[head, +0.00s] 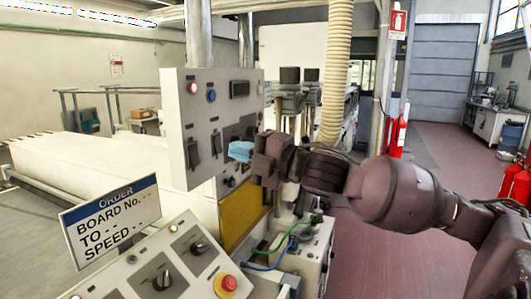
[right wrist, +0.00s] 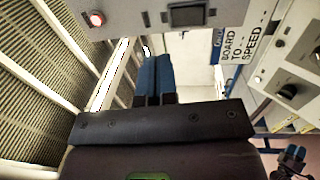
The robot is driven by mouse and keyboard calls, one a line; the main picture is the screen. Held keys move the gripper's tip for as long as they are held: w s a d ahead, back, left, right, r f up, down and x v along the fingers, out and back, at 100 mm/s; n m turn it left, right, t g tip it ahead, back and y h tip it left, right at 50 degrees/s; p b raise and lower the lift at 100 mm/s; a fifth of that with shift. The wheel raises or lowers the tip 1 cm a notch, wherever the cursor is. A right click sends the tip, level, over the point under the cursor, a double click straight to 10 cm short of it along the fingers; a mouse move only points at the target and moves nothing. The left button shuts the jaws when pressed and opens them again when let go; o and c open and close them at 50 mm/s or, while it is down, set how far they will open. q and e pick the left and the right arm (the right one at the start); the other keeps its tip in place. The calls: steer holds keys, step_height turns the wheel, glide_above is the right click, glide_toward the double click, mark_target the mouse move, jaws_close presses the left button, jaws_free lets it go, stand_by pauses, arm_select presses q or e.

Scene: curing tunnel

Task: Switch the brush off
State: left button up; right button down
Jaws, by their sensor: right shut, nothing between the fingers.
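A grey upright control panel (head: 177,120) carries a red lamp (head: 193,88), a blue lamp (head: 211,95), a dark display (head: 240,88) and several dark lever switches (head: 216,143). I cannot read which switch is the brush's. My right gripper (head: 241,151) is shut and empty, its blue fingertips in front of the panel's right part. It hides part of the panel there. In the right wrist view the shut fingers (right wrist: 154,75) point towards the panel (right wrist: 130,12), with a dark switch (right wrist: 187,14) above right. My left gripper (right wrist: 294,153) seems to show small at lower right; its jaws are unclear.
A sloped console (head: 130,265) in front holds dark knobs (head: 162,279) and a red stop button (head: 228,283) on yellow. An order sign (head: 110,220) stands at its left. Cables (head: 285,240) hang below my right arm. Red floor (head: 370,260) is open at right.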

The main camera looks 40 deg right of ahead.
steer(key=shift+r+v, duration=0.2)
steer(key=shift+v, duration=0.6)
steer(key=shift+r+v, duration=0.2)
steer(key=shift+v, duration=0.6)
steer(key=shift+r+v, duration=0.2)
steer(key=shift+v, duration=0.65)
